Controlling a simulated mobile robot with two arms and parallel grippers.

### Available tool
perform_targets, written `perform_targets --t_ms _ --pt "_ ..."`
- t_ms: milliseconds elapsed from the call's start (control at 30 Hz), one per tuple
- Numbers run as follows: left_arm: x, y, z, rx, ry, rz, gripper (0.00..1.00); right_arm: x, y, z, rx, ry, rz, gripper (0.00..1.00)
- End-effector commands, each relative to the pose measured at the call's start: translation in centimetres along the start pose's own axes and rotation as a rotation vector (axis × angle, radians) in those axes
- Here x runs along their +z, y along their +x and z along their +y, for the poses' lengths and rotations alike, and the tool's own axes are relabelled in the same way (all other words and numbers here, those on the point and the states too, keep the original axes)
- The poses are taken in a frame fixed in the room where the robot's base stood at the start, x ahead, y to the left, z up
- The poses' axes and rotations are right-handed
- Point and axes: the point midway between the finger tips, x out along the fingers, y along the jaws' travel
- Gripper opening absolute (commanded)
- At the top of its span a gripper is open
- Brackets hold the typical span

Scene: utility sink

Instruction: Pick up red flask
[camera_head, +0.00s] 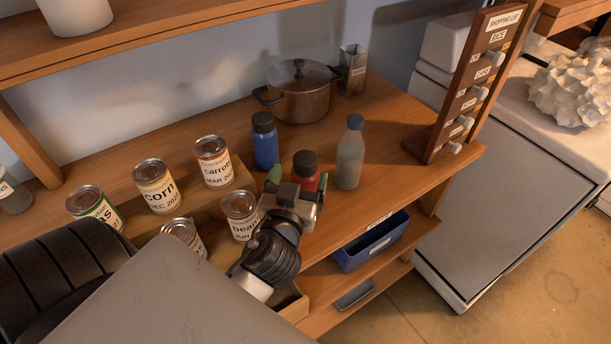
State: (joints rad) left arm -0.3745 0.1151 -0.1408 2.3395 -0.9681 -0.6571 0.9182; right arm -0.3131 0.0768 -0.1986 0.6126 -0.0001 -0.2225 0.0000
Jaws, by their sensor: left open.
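The red flask (305,168) stands upright on the wooden counter, with a dark cap and a red body. Its lower part is hidden behind my left gripper (296,180). My left gripper is open, with its fingertips at either side of the flask in the picture. I cannot tell whether the fingers touch it. A blue flask (265,142) stands behind and to the left of the red one. A clear bottle with a blue cap (350,155) stands to its right. My right gripper is not in view.
Several cans, such as the carrot can (213,163) and the bean can (240,214), stand left of my gripper. A lidded pot (301,93) is at the back. A wooden shopping-list board (470,90) stands at the right. A blue bin (372,243) sits below the counter.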

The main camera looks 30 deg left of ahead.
Motion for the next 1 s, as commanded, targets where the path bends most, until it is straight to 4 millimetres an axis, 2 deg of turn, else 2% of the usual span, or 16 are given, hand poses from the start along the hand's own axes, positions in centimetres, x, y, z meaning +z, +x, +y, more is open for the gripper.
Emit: perform_targets --t_ms 67,167,333,467,767,1000 --pt "-0.1 0.6 0.0 -0.001 0.001 0.0 0.83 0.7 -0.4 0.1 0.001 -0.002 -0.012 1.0" --pt "-0.2 1.4 -0.1 -0.001 0.003 0.0 0.83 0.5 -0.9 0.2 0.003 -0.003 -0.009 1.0" --pt "-0.3 4.0 -0.4 -0.001 0.006 0.001 0.83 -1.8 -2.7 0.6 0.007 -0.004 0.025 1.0" --pt "0.0 5.5 -0.3 0.0 0.002 0.0 0.83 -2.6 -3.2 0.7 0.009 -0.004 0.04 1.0" --pt "0.3 5.9 -0.3 0.0 0.0 -0.002 0.83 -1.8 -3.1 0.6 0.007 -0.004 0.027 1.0" --pt "0.3 5.8 -0.3 0.0 0.0 -0.002 0.46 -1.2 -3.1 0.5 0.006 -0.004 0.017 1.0"
